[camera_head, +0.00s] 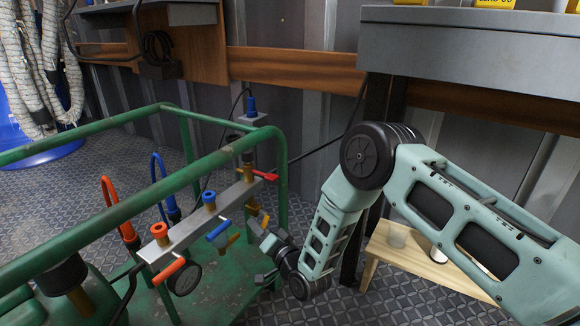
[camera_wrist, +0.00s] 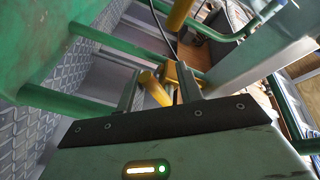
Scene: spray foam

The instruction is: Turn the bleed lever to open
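A yellow lever (camera_wrist: 155,88) on a brass fitting shows between the fingers of my gripper (camera_wrist: 158,84) in the wrist view. The fingers stand apart on either side of it, and I cannot tell whether either touches it. In the head view the yellow lever (camera_head: 264,221) hangs below the right end of a grey manifold bar (camera_head: 205,214), with my gripper's dark wrist close beside it. The bar also carries an orange lever (camera_head: 169,270), a blue lever (camera_head: 218,230) and a red lever (camera_head: 266,175). No readable label marks which one is the bleed lever.
A green tube frame (camera_head: 190,150) surrounds the manifold. A round gauge (camera_head: 186,279) hangs under the bar, and orange and blue hoses (camera_head: 157,168) rise behind it. A small wooden stool (camera_head: 425,262) stands behind my arm. Patterned metal floor lies open beyond.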

